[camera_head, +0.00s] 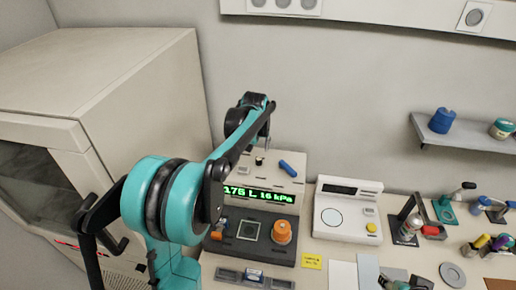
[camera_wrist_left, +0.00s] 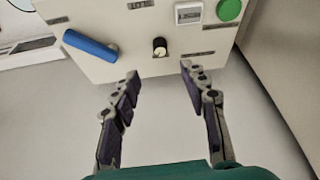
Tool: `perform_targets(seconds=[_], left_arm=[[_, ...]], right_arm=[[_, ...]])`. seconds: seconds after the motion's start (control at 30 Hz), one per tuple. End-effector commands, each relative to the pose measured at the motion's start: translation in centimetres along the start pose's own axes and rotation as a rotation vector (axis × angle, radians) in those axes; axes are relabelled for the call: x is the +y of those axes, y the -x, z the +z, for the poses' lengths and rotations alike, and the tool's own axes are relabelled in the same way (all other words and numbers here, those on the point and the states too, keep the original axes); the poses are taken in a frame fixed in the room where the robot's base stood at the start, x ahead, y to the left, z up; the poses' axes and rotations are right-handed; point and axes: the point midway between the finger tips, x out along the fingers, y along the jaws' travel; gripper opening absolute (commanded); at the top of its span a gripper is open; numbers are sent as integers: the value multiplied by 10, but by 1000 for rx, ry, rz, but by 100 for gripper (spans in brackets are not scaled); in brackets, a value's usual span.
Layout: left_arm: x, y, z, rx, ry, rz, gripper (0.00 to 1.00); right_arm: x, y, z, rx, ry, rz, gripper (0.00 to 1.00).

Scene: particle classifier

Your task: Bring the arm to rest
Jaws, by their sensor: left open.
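My left arm comes in from the left in the head view and bends over at a dark wrist. My left gripper (camera_head: 266,134) hangs above the back of the bench device (camera_head: 282,172), partly blended with the wrist. In the left wrist view, the open gripper (camera_wrist_left: 160,70) has its two dark fingers spread with nothing between them. The device's pale top panel (camera_wrist_left: 110,55) lies beyond the fingertips. It carries a blue handle (camera_wrist_left: 90,46), a black knob (camera_wrist_left: 160,46) and a green button (camera_wrist_left: 229,10). My right gripper cannot be made out.
A large beige cabinet (camera_head: 110,70) stands on the left. A white instrument (camera_head: 347,208) sits right of the device, with bench tools farther right. An orange knob (camera_head: 282,232) stands on the device's dark front. A shelf (camera_head: 462,137) juts from the back wall.

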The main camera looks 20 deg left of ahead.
Motion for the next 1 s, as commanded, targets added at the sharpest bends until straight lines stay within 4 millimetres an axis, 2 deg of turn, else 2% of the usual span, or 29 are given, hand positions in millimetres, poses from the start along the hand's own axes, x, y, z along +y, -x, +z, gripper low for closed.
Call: perform_targets(seconds=[0.37,0.47,0.53,0.67,0.83,1.0], left_arm=[[0,0,0,0,0,0,44],[2,3,7,4,-7,4,44],[6,10,19,13,-20,10,44],[17,29,62,42,-62,34,44],[29,48,141,92,-133,72,44],[34,48,225,143,-202,110,44]], right_arm=[[0,0,0,0,0,0,40],[0,-3,2,0,0,0,40],[0,-8,6,0,0,0,40],[0,-23,16,0,0,0,40],[0,-45,32,0,0,0,40],[0,-65,47,0,0,0,40]])
